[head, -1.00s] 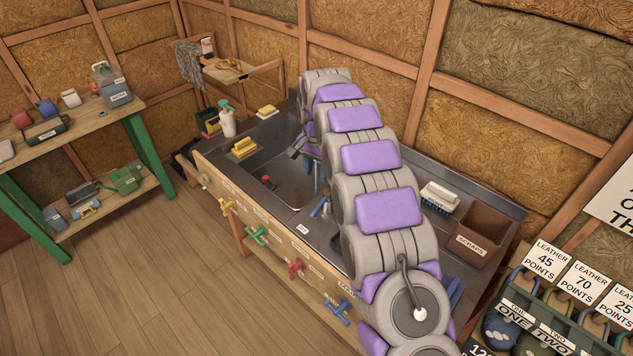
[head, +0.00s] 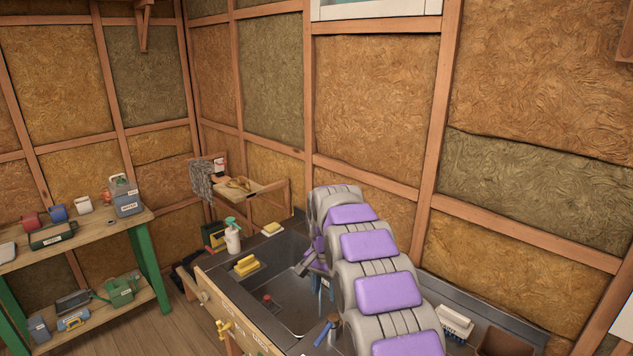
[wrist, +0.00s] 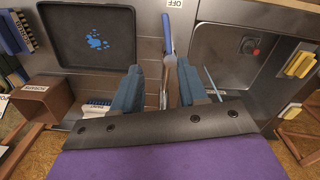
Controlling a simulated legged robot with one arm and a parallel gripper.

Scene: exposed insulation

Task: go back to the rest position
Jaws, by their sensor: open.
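My gripper (wrist: 160,88) shows in the wrist view as two blue-grey fingers spread apart, with nothing held between them. In the head view my grey and purple arm reaches over the workbench, and my gripper (head: 316,262) is partly hidden by the arm, over the sink area.
The sink (head: 288,300) holds a red-topped item (head: 267,299). Yellow sponges (head: 246,265), a spray bottle (head: 232,236) and a brush (head: 456,322) stand around it. A green-legged table (head: 150,250) is at left. A small wall shelf (head: 265,187) is behind.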

